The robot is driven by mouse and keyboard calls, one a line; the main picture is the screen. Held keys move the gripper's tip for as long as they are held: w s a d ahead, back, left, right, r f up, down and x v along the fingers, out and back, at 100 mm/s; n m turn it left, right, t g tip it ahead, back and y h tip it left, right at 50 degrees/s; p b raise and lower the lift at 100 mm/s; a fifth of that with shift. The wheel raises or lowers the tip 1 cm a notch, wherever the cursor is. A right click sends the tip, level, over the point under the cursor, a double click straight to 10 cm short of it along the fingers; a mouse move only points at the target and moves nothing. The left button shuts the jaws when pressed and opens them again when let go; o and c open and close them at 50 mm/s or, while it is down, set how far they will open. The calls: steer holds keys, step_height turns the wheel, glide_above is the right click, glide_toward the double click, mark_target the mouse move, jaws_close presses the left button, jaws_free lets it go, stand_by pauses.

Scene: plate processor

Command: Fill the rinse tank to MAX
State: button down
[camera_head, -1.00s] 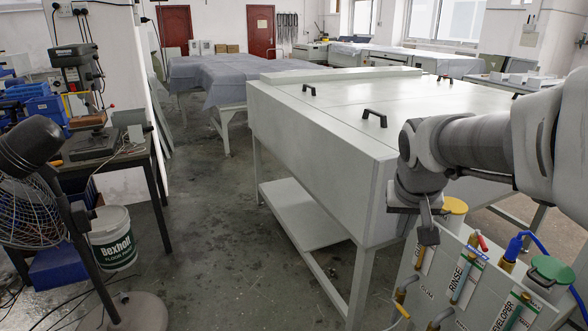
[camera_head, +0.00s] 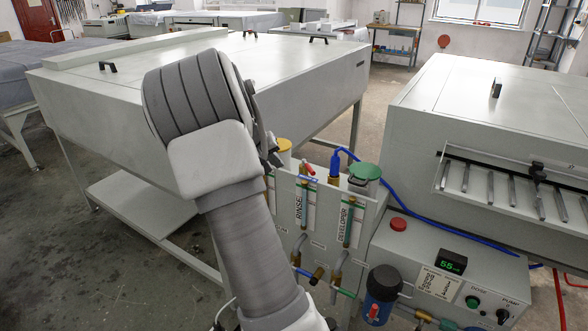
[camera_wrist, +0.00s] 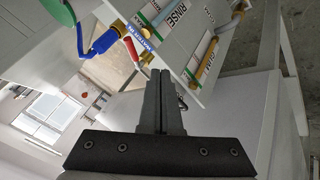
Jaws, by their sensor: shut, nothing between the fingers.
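The rinse tank (camera_head: 289,218) is a light grey box section labelled RINSE, with an upright level tube (camera_head: 304,204) on its front; the liquid level is too small to read. A red-handled valve (camera_head: 309,169) sits at its top edge; it also shows in the wrist view (camera_wrist: 131,50), beside a blue water label (camera_wrist: 138,36). My gripper (camera_head: 275,157) is partly hidden behind my arm, close to the left of the red handle. In the wrist view my gripper (camera_wrist: 160,74) is shut and empty, its fingertips just short of the red handle, apparently apart from it.
A blue hose fitting (camera_head: 335,162) and a green cap (camera_head: 364,171) stand right of the valve; a yellow cap (camera_head: 285,146) is behind my gripper. The developer tube (camera_head: 348,222) is alongside. A control box (camera_head: 440,275) and the processor (camera_head: 500,130) stand at right. A large table (camera_head: 215,95) is behind.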

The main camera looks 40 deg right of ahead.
mark_target(311, 169)
steer(key=shift+w+d+f+b, duration=0.1)
steer(key=shift+d+f+b, duration=0.05)
steer(key=shift+d+f, duration=1.25)
steer(key=shift+d+f+b, duration=0.2)
steer(key=shift+d+f, duration=0.65)
steer(key=shift+d, duration=1)
steer(key=shift+w+d+f+b, duration=0.1)
steer(key=shift+d+f+b, duration=0.05)
steer(key=shift+d+f, duration=1.25)
steer(key=shift+s+d+r+n+t, duration=0.25)
steer(key=shift+s+d+n+t, duration=0.15)
steer(key=shift+d+n+t, duration=0.15)
steer(key=shift+s+d+r+n+p, duration=0.1)
steer(key=shift+s+d+n+p, duration=0.1)
steer(key=shift+n+p, duration=0.3)
steer(key=shift+s+d+n+t+y+p, duration=0.55)
steer(key=shift+n+t+p, duration=0.2)
steer(key=shift+n, duration=0.2)
steer(key=shift+s+d, duration=0.2)
steer(key=shift+d, duration=0.65)
steer(key=shift+s+d, duration=0.1)
steer(key=shift+d, duration=0.15)
